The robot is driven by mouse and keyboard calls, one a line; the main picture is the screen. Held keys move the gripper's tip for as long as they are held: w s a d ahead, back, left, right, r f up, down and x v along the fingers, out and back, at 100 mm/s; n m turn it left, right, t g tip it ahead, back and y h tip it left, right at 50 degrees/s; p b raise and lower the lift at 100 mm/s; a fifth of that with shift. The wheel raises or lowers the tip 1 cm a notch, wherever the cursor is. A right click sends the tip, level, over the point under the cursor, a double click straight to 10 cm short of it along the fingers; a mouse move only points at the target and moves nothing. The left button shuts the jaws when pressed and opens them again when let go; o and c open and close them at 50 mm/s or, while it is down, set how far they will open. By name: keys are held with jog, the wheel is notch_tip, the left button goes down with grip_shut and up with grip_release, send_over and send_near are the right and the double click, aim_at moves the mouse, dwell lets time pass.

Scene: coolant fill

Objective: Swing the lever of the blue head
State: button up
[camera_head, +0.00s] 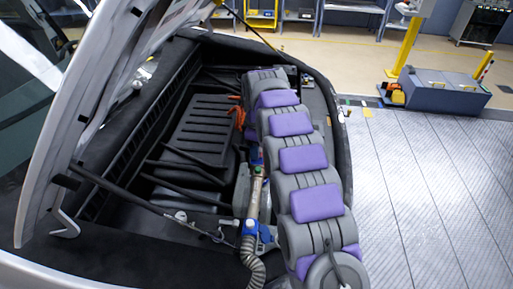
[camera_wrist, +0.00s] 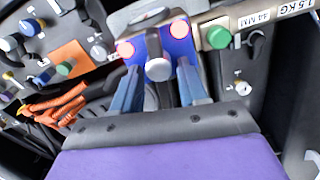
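In the wrist view the blue head (camera_wrist: 181,52) is at the top centre, with two pinkish-red round spots by its upper edge. A grey lever with a rounded end (camera_wrist: 158,69) points toward the camera from it. My gripper (camera_wrist: 157,82) has its two blue fingers apart, one on each side of the lever, with visible gaps; contact with the head cannot be told. In the head view my grey arm with purple pads hides the gripper. A blue piece (camera_head: 256,156) shows beside the arm, at the upper end of a beige tube (camera_head: 257,190).
A ribbed grey hose (camera_head: 252,262) with blue fittings runs below the tube. Orange cables (camera_wrist: 57,103) lie left of the gripper. A green knob (camera_wrist: 218,37) is close on the right. The raised hood (camera_head: 95,95) and its strut bound the bay on the left.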

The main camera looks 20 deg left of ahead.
grip_shut()
jog(key=shift+r+p, duration=0.1)
jog(key=shift+p, duration=0.25)
jog(key=m+p, duration=0.2)
jog(key=m, duration=0.1)
jog(key=shift+w+d, duration=0.1)
jog(key=shift+w, duration=0.1)
jog(key=m+p, duration=0.2)
jog(key=m, duration=0.1)
jog(key=m+p, duration=0.1)
jog(key=shift+w+m, duration=0.25)
jog(key=shift+m, duration=0.05)
jog(key=m+p, duration=0.1)
jog(key=m, duration=0.1)
jog(key=m+p, duration=0.1)
jog(key=m, duration=0.1)
jog(key=shift+w+d, duration=0.15)
jog(key=shift+d, duration=0.05)
jog(key=shift+d+m+p, duration=0.1)
jog(key=shift+m+p, duration=0.55)
jog(key=shift+m, duration=1.45)
